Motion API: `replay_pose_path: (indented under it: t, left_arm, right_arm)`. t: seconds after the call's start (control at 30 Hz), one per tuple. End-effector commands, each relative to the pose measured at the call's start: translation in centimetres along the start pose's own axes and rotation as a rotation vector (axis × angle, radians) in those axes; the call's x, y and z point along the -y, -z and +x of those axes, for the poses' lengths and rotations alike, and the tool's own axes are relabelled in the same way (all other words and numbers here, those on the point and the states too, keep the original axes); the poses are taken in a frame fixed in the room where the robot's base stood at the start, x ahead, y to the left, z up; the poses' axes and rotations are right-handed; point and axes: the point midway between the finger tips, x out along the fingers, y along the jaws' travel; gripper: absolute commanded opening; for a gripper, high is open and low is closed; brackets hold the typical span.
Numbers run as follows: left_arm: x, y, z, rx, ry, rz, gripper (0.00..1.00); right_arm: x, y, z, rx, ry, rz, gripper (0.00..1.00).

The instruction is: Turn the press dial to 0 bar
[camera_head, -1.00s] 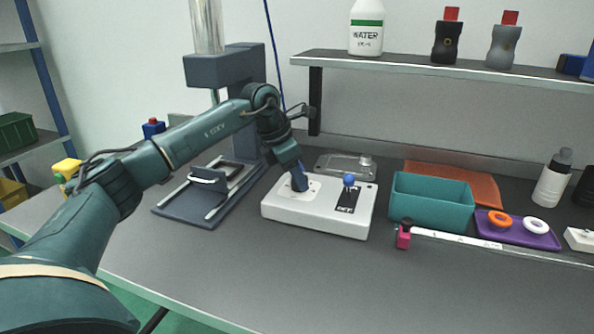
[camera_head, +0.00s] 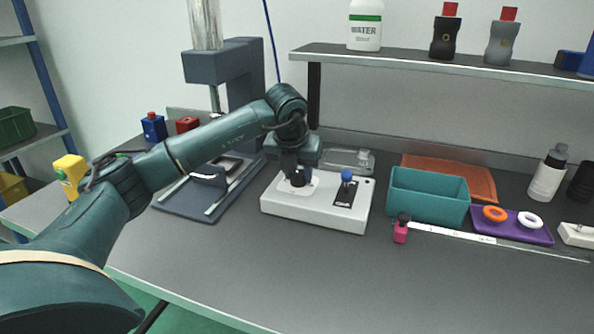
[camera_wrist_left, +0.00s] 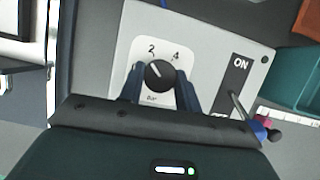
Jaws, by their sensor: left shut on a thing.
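The press dial (camera_head: 298,181) is a black round knob on a white plate on top of the white control box (camera_head: 330,213). In the left wrist view the dial (camera_wrist_left: 159,75) shows a short white pointer line slanting to the upper left, a little left of the printed 2. A 4 stands to the right and "bar" below; the 0 mark is not visible. My left gripper (camera_head: 297,170) points down over the dial, and its two blue fingers (camera_wrist_left: 162,90) sit on either side of the knob, shut on it. My right gripper is not in view.
A blue-knobbed lever (camera_head: 347,175) stands by an ON label on the same box. The dark press (camera_head: 225,65) is behind to the left. A teal bin (camera_head: 430,208), a pink bottle (camera_head: 401,232) and a purple tray (camera_head: 510,238) lie to the right. The front table is clear.

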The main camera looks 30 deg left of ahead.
Motion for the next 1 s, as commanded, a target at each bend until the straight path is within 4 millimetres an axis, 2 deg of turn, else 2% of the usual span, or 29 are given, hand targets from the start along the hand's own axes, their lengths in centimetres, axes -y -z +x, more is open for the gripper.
replay_pose_path:
  t: [0.6, 1.0]
  left_arm:
    - [0.40, -0.14, -0.03, -0.001, -0.210, -0.507, 0.11]
    - [0.42, -0.20, -0.01, 0.000, -0.279, -0.675, 0.11]
  right_arm:
    - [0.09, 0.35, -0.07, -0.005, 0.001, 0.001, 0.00]
    - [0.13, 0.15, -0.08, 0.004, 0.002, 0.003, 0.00]
